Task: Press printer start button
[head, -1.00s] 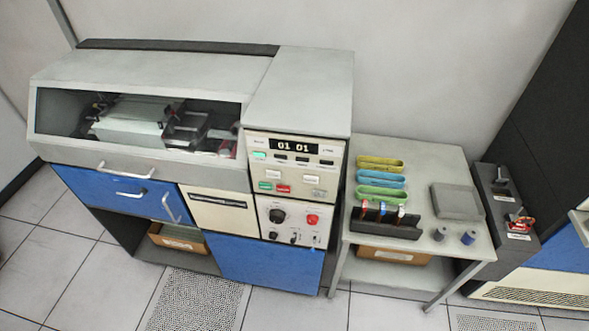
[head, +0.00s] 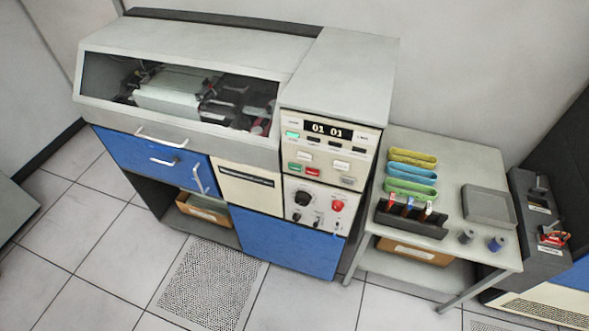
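The printer (head: 345,70) is a large grey cabinet with blue panels, standing left of centre in the head view. Its cream control panel (head: 288,152) is on the front right part, with a lit display (head: 328,129) reading "01 01". Below the display are a green button (head: 294,168), a red button (head: 312,170) and several pale buttons. A lower panel holds a black knob (head: 302,199), a round red button (head: 337,205) and small switches. The button labels are too small to read. Neither of my grippers shows in the head view.
A grey side table (head: 450,155) to the right holds yellow, blue and green trays, a black rack (head: 408,222), a grey box (head: 489,206) and two small spools. A dark unit stands at far right. The tiled floor (head: 110,265) in front is clear.

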